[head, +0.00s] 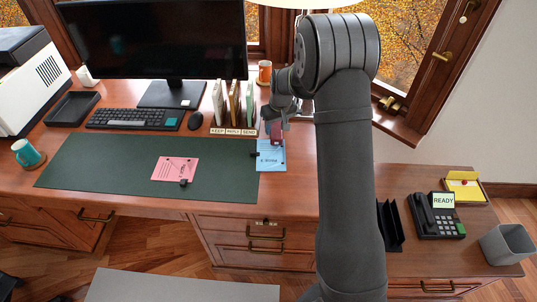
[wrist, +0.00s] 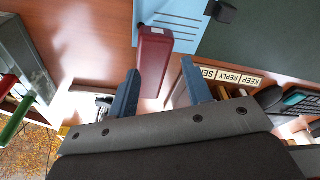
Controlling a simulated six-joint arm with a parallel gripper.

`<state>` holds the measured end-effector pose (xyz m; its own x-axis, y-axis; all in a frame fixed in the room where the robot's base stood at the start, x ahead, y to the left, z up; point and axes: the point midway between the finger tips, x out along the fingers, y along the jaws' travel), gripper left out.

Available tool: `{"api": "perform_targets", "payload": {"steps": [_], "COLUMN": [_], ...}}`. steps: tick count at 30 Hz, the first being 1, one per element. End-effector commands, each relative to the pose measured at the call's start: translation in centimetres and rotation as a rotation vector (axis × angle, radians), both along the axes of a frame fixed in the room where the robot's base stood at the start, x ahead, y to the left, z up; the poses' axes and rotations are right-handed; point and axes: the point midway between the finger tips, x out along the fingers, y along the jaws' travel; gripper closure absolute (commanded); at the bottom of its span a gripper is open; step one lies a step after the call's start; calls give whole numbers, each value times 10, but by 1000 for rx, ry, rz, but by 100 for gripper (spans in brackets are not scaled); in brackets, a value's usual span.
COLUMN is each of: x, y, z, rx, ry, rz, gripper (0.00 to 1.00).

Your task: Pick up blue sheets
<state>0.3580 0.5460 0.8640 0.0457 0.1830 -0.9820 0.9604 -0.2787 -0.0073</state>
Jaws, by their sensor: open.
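The blue sheets (head: 271,158) lie flat at the right end of the green desk mat, with a dark clip at their left edge. In the wrist view the blue sheets (wrist: 182,28) are at the top, with the black clip (wrist: 222,11) at their right edge. A dark red block-like object (wrist: 154,58) overlaps the sheets' edge; I cannot tell whether it rests on them. My gripper (wrist: 161,88) is open and empty, its two blue-grey fingers spread on either side of the red object's near end in the picture. In the head view my arm partly hides this area.
Pink sheets (head: 175,169) with a black clip lie on the green mat (head: 95,165). Upright file dividers (head: 233,103) stand behind the KEEP, REPLY, SEND labels (head: 232,132). A mouse (head: 195,120), keyboard (head: 130,118) and monitor (head: 158,40) are left. A phone (head: 437,215) is right.

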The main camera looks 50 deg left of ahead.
Motion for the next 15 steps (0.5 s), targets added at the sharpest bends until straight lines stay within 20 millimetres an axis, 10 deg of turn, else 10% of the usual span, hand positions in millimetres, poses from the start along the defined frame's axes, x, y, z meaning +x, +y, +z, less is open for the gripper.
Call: {"api": "perform_targets", "payload": {"steps": [15], "x": [-93], "y": [19], "z": [106], "rx": [-166], "ry": [85], "rz": [-421], "gripper": [55]}}
